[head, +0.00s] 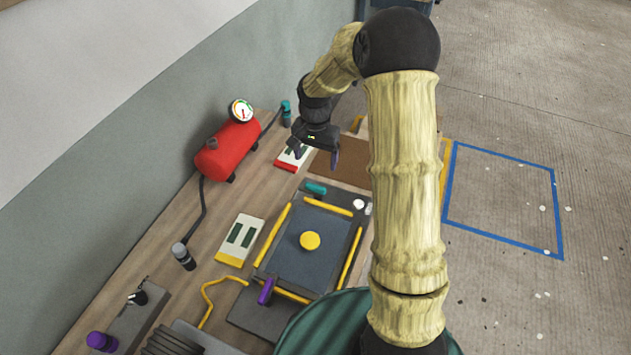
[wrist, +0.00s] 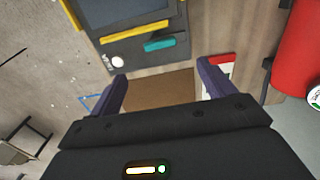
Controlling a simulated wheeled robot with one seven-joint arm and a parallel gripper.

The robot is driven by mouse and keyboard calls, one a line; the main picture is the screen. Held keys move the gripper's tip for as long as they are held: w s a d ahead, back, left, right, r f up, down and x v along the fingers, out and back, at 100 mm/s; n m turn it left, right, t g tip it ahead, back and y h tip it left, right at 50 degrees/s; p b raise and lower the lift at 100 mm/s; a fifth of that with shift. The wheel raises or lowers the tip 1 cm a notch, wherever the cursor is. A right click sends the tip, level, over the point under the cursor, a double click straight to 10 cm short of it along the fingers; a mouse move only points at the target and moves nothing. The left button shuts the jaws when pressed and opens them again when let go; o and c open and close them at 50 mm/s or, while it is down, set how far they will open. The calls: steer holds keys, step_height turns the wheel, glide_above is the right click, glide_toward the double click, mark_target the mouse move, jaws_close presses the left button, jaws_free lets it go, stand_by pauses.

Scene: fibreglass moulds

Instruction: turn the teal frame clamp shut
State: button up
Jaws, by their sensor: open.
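The teal frame clamp (head: 316,188) is a short teal handle on the far edge of the dark mould frame (head: 281,210). It lies roughly along that edge, beside a yellow strip. In the wrist view the teal clamp (wrist: 160,44) shows ahead of the fingers, apart from them. My gripper (head: 316,154) hangs above the bench beyond the clamp, open and empty. Its two purple fingers also show in the wrist view (wrist: 163,88), spread wide with a brown board behind them. A purple clamp (head: 266,291) sits at the near edge of the frame, turned across it.
A red tank (head: 227,149) with a gauge stands at the left by the wall. A teal-topped part (head: 287,112) stands behind it. A white-and-red box (head: 294,157) lies near my gripper. A brown board (head: 342,169) lies flat past the frame.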

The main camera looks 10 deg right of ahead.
mark_target(316, 186)
step_height(316, 186, down, 11)
steer(key=shift+f+p, duration=0.2)
steer(key=shift+p, duration=0.9)
steer(key=c, duration=1)
